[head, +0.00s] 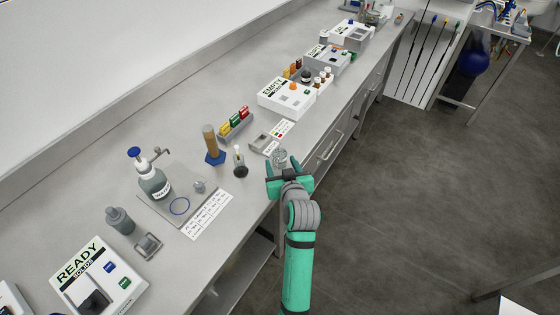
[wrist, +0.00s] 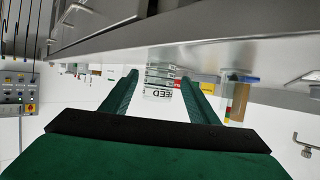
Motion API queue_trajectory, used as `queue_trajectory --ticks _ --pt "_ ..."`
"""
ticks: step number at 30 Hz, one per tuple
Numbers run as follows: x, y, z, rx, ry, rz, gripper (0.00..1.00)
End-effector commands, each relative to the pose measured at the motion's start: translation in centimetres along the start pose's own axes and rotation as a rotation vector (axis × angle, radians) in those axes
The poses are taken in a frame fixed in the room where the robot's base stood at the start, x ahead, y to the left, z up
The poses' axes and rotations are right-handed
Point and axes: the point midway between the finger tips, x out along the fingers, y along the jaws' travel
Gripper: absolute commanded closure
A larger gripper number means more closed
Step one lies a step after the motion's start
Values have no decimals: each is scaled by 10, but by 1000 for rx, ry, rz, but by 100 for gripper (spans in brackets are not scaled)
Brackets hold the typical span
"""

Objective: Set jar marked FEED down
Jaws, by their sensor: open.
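The clear glass jar marked FEED (head: 281,156) is near the front edge of the bench (head: 262,190). In the wrist view the jar (wrist: 160,77) shows between my fingers, with part of a FEED label readable; the bench surface fills the top of that picture. The jar looks upright with its end at the bench surface. My gripper (head: 281,166) is open, reaching in from the bench's front side, with a finger on each side of the jar. Its fingers (wrist: 158,85) look apart from the glass. The jar's lower part is partly hidden in the head view.
A small grey tray (head: 259,141) and printed cards lie just behind the jar. A dark-based flask (head: 239,162) and a brown cylinder on a blue foot (head: 212,145) stand to the left. A white EMPTY box (head: 287,98) stands farther back.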

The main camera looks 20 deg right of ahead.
Motion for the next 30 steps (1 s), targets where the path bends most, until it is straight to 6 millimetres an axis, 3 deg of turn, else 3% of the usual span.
queue_trajectory --ticks 6,13,18,30 --pt "-46 0 0 0 1 1 45" --pt "-80 0 0 0 0 0 45" --pt "-90 1 0 0 1 1 45" --pt "-91 0 0 0 0 1 45"
